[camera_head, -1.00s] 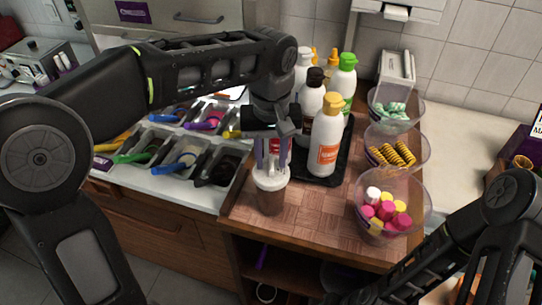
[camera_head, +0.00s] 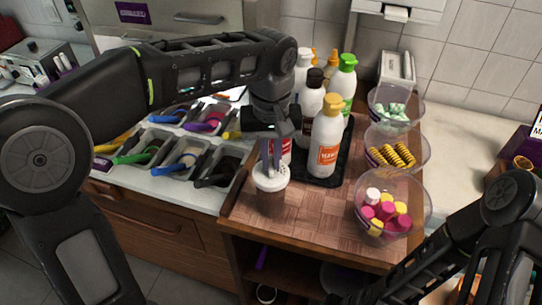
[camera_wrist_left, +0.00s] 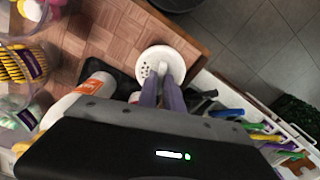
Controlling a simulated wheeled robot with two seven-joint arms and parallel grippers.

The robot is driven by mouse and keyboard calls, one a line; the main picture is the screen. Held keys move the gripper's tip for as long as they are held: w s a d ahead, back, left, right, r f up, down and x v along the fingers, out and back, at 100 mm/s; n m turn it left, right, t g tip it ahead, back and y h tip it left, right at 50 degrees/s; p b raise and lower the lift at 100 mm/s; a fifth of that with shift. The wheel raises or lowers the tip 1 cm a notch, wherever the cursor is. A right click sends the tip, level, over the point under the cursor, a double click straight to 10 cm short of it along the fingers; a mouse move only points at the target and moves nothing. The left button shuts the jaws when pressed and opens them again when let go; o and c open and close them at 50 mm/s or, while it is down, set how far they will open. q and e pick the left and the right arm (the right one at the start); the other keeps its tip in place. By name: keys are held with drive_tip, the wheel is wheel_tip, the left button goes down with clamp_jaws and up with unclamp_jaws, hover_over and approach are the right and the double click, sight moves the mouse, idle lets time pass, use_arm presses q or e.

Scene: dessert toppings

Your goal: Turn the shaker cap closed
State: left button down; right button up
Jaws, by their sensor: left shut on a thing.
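The shaker (camera_head: 270,201) stands upright on the wooden counter near its front left corner. It has a clear body with brown contents and a white cap (camera_head: 279,182) with small holes in the top. The cap also shows from above in the left wrist view (camera_wrist_left: 158,57), with a raised part at its middle. My left gripper (camera_head: 272,168) points down from above, its fingers shut on the shaker cap; in the left wrist view its fingertips (camera_wrist_left: 166,80) meet the cap. My right arm is at the lower right; its fingertips are not visible.
Several bottles, including a white one with a yellow cap (camera_head: 326,140), stand on a black tray (camera_head: 318,179) just behind the shaker. Clear bowls (camera_head: 419,213) line the right side. Topping bins with scoops (camera_head: 181,160) are at left. The counter right of the shaker is clear.

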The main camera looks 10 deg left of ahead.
use_arm(q)
drive_tip(key=shift+m, duration=0.5)
drive_tip(key=m, duration=0.5)
drive_tip(key=shift+d+p, duration=0.1)
drive_tip(key=shift+p, duration=0.25)
idle(0.8)
drive_tip(key=c, duration=1.5)
unclamp_jaws()
drive_tip(key=shift+r, duration=0.15)
